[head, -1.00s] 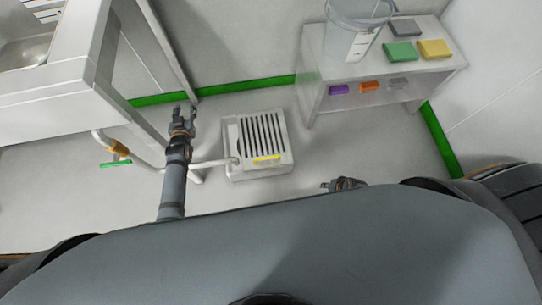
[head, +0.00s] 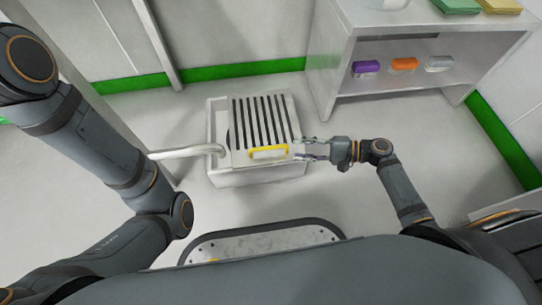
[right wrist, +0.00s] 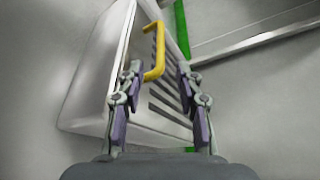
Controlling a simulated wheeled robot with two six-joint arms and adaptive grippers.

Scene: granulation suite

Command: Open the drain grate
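The drain grate (head: 262,118) is a pale slatted lid lying flat on a white box-shaped drain (head: 250,178) on the floor. A yellow handle (head: 268,151) sits along its near edge; the right wrist view shows this handle (right wrist: 155,55) too. My right gripper (head: 302,149) is open at the right end of the handle. In the right wrist view its fingers (right wrist: 160,75) are apart, with the handle between and just beyond the fingertips, closer to the left finger. I cannot tell whether they touch. My left arm crosses the left side of the head view; its gripper is out of frame.
A white pipe (head: 188,152) enters the drain from the left. A white shelf unit (head: 345,85) with purple, orange and grey items stands behind to the right. The floor right of the drain is clear around my right arm.

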